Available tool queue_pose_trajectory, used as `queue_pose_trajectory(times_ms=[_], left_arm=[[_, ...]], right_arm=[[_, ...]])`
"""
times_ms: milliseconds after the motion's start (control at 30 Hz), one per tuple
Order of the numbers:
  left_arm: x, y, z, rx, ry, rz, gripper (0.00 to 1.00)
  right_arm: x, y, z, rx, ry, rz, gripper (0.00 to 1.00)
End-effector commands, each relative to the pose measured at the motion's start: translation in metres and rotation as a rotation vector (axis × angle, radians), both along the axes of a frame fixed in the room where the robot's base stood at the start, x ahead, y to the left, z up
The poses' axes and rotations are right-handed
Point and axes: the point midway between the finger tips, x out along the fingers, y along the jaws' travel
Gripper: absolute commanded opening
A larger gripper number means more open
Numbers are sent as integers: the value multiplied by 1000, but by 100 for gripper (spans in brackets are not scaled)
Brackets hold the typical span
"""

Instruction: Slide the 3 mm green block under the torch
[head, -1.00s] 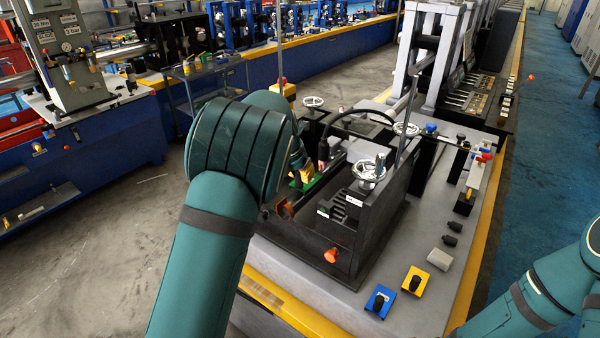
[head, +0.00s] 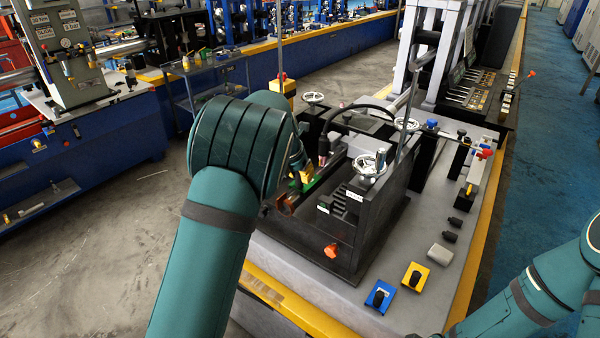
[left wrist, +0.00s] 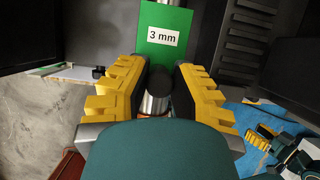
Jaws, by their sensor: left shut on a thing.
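The torch (head: 323,148), on a black cable, stands just above and right. Whether the block is under it is unclear. My right gripper (left wrist: 260,139) is small in the left wrist view.
A black housing with a handwheel (head: 368,168) stands close right of my left gripper. Yellow (head: 415,278) and blue (head: 380,298) switch boxes sit on the grey machine bed in front.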

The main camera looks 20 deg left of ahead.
Motion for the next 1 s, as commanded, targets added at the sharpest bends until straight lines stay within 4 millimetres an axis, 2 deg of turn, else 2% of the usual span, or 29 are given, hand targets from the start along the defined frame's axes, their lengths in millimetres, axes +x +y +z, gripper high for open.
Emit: queue_pose_trajectory(times_ms=[267,1000], left_arm=[[1,-1,1,0,0,0,0],[21,-7,2,1,0,0,0]], right_arm=[[0,0,2,0,0,0,47],[0,0,20,0,0,0,47]])
